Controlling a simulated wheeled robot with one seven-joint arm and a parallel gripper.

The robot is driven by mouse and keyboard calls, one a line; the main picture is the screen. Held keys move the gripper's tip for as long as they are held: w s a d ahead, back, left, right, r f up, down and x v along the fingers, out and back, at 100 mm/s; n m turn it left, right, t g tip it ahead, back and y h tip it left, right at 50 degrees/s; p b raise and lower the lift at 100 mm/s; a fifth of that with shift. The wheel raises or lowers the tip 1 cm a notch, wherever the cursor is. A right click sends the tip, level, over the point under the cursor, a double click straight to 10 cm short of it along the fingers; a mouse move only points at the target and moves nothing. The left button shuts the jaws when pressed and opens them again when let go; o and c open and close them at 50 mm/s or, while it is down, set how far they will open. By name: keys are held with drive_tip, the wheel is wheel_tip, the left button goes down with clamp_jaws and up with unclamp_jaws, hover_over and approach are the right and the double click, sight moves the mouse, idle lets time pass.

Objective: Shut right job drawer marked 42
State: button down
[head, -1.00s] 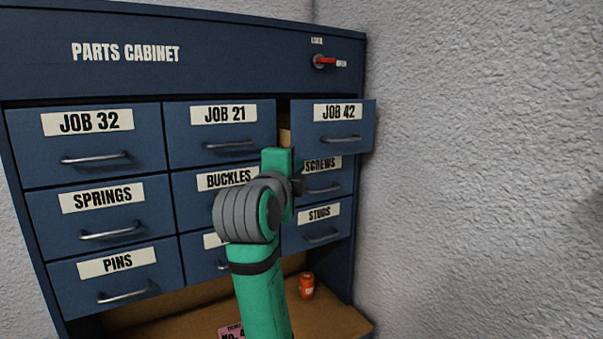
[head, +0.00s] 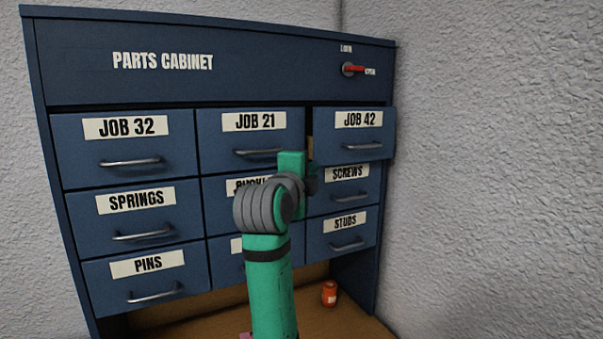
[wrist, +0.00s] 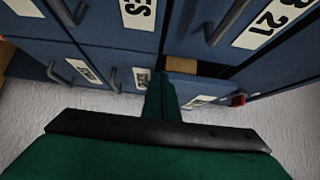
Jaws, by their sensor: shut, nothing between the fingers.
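The JOB 42 drawer (head: 350,146) is at the top right of the blue parts cabinet. It stands a little way out from the front, and its tan side (head: 310,148) shows in the gap beside JOB 21. My gripper (head: 313,181) is in front of the cabinet, at the lower left of the JOB 42 drawer; my arm partly hides it. In the wrist view the shut green fingers (wrist: 161,88) hold nothing and reach toward the drawer, beside its tan side (wrist: 182,65). I cannot tell whether they touch its front.
A red lever (head: 355,69) above JOB 42 points right, toward its OPEN label. The JOB 21 drawer (head: 225,146) and SCREWS drawer (head: 325,203) look closed. An orange jar (head: 329,294) stands on the wooden shelf (head: 365,326) below. A rough wall (head: 480,190) bounds the right side.

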drive_tip(key=shift+w+d, duration=0.25)
drive_tip(key=shift+d, duration=0.15)
